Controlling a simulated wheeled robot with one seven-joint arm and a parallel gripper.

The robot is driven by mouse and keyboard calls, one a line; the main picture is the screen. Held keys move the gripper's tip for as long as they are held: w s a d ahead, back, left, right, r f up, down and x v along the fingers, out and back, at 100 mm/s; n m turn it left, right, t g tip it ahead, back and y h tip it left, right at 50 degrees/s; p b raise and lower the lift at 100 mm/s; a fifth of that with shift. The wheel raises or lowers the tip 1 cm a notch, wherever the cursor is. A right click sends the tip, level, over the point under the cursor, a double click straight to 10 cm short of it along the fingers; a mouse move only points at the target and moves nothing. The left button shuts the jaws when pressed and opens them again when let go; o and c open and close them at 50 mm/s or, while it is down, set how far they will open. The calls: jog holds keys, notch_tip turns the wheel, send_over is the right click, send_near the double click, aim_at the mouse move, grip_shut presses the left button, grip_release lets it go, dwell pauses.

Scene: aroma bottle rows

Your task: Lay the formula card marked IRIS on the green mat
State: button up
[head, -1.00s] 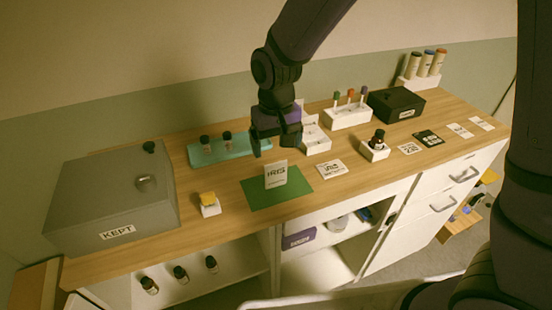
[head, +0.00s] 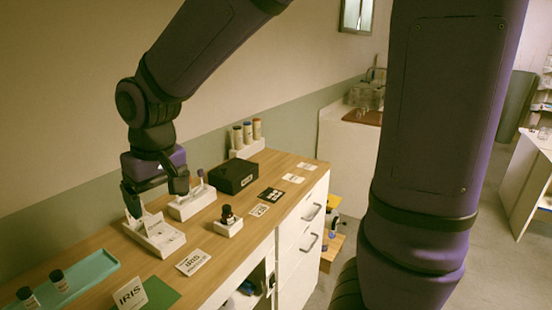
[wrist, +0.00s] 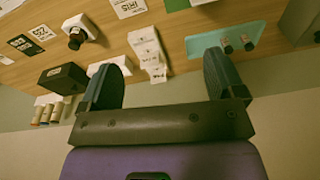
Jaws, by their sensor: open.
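A corner of the mat also shows at the top of the wrist view (wrist: 176,4). My gripper (head: 156,198) is open and empty, apart from the card. It is over the white slotted holder (head: 155,238), which shows between the fingers in the wrist view (wrist: 148,50).
A flat card (head: 193,262) lies right of the mat. A teal tray (head: 92,272) with two dark bottles is at left. A white block with vials (head: 192,204), a black box (head: 233,176), and a bottle in a white stand (head: 228,222) are close to my gripper.

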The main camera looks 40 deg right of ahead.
jog(key=s+d+r+m+t, duration=0.1)
jog(key=s+d+r, duration=0.3)
jog(key=s+d, duration=0.3)
jog(key=s+d+r+m+t, duration=0.1)
jog(key=s+d+r+t, duration=0.1)
jog(key=s+d+r, duration=0.2)
jog(key=s+d, duration=0.3)
jog(key=s, duration=0.2)
jog(key=shift+s+d+r+t+h, duration=0.25)
jog(key=shift+d+t+h, duration=0.05)
jog(key=shift+d+h, duration=0.1)
